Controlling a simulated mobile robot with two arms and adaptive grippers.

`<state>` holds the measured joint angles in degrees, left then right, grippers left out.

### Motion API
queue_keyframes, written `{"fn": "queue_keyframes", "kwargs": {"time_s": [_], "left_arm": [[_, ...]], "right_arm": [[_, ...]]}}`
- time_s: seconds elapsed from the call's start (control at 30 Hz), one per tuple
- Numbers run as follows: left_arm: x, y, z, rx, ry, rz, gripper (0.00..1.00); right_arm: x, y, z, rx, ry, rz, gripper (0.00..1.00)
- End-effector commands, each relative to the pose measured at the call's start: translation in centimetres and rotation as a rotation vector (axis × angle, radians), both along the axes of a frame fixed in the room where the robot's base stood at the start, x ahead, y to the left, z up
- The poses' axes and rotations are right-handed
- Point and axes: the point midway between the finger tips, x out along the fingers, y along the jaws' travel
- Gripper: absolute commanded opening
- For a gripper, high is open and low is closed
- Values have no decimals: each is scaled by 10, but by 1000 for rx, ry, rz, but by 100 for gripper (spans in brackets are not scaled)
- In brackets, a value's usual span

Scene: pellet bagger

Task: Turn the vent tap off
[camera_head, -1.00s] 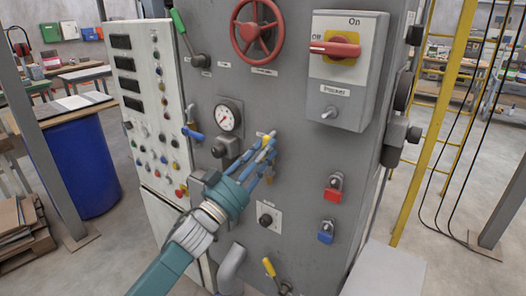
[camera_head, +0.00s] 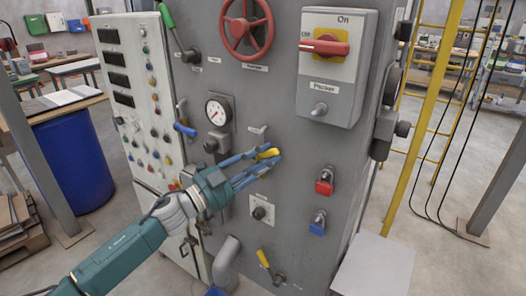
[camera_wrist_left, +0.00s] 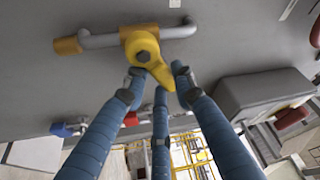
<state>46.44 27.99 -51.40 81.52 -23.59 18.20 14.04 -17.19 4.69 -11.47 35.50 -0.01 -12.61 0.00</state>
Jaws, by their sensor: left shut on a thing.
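A tap with a yellow lever handle (camera_head: 267,153) sits on the grey machine front, right of the pressure gauge; its label is too small to read. In the left wrist view the yellow handle (camera_wrist_left: 143,45) turns on a bolt on a short grey pipe (camera_wrist_left: 100,41), and its tapered end points down and right between my fingers. My left gripper (camera_head: 275,157) has its blue fingers around this handle and is shut on it; the fingers also show in the left wrist view (camera_wrist_left: 160,85). They partly hide the handle in the head view. My right gripper is not in view.
A red handwheel (camera_head: 247,25) and a red-handled switch box (camera_head: 337,65) are above. The gauge (camera_head: 217,112) and a blue lever (camera_head: 185,129) are to the left. Red (camera_head: 325,181) and blue (camera_head: 318,222) padlocks are to the right. Another yellow lever (camera_head: 264,259) is below.

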Motion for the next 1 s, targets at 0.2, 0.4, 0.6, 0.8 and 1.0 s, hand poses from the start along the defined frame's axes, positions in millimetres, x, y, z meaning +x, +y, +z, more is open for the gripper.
{"fn": "queue_keyframes", "kwargs": {"time_s": [0.2,0.4,0.6,0.8,1.0], "left_arm": [[-1,-1,-6,162,-115,0,0],[-2,-2,-13,283,-201,-1,0],[-1,-2,-18,366,-262,0,0],[-1,-2,-22,411,-295,0,0],[-2,-2,-24,427,-306,0,0]], "right_arm": [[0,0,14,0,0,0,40],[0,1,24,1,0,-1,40],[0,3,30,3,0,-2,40],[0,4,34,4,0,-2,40],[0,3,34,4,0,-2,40]]}}
